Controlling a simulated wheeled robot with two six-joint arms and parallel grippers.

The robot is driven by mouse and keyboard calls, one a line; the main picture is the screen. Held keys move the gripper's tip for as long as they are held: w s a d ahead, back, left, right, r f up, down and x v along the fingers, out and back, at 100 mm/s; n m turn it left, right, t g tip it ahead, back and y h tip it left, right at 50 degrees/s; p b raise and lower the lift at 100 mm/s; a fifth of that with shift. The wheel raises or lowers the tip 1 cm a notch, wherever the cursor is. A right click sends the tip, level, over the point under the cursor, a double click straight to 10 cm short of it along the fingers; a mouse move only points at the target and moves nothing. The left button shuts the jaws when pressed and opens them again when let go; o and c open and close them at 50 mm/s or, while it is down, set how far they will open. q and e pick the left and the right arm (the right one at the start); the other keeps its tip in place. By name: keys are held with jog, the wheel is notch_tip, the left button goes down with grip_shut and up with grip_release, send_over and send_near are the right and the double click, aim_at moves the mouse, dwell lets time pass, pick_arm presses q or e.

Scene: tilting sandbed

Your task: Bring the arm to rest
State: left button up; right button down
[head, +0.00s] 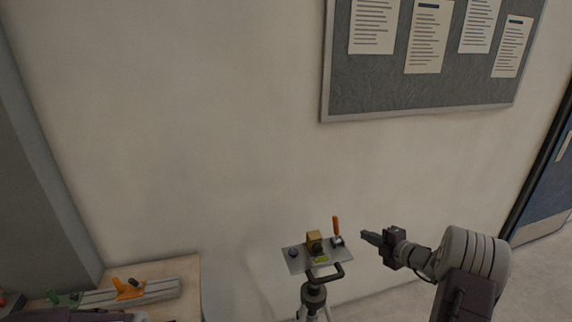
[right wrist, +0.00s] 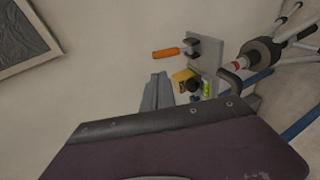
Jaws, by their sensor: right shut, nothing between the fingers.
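My right gripper (head: 371,238) is shut and empty. It points left in the head view, just right of a small metal plate (head: 299,265) on a tripod (head: 314,296), with a gap between them. In the right wrist view its fingers (right wrist: 156,92) show side by side in front of the wall. My left gripper is not in view.
A bench (head: 183,267) at lower left bears a metal rail with an orange clamp (head: 129,288). A grey notice board (head: 428,91) hangs on the wall behind. A dark door (head: 546,205) is at the far right. The floor around the tripod looks clear.

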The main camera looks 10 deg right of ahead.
jog(key=w+a+r+n+g+y+b, duration=0.1)
jog(key=a+r+n+y, duration=0.15)
jog(key=a, duration=0.65)
jog(key=a+r+n+g+y+b, duration=0.1)
jog(key=a+r+n+y, duration=0.15)
jog(key=a, duration=0.65)
jog(key=s+a+f+n+g+b, duration=0.1)
jog(key=s+a+f+n+g, duration=0.1)
jog(key=s+a+n+g, duration=0.25)
jog(key=s+a+f+n+g+b, duration=0.1)
jog(key=s+a+f+n, duration=0.1)
jog(key=s+a+n, duration=0.4)
jog(key=s+a+f+n+g+h, duration=0.2)
jog(key=s+f+n, duration=0.1)
jog(key=s+n, duration=0.3)
jog(key=s+a+f+n+g+h, duration=0.1)
jog(key=s+f+n+g, duration=0.1)
jog(key=s+f+n, duration=0.35)
jog(key=s+d+f+n+h, duration=0.1)
jog(key=s+d+n+h, duration=0.2)
jog(key=n, duration=0.9)
jog(key=s+d+f+n+h, duration=0.2)
jog(key=s+d+n, duration=0.2)
jog(key=d+n, duration=0.3)
jog(key=n, duration=0.5)
jog(key=shift+g+h+b, duration=0.35)
jog(key=shift+h+b, duration=0.05)
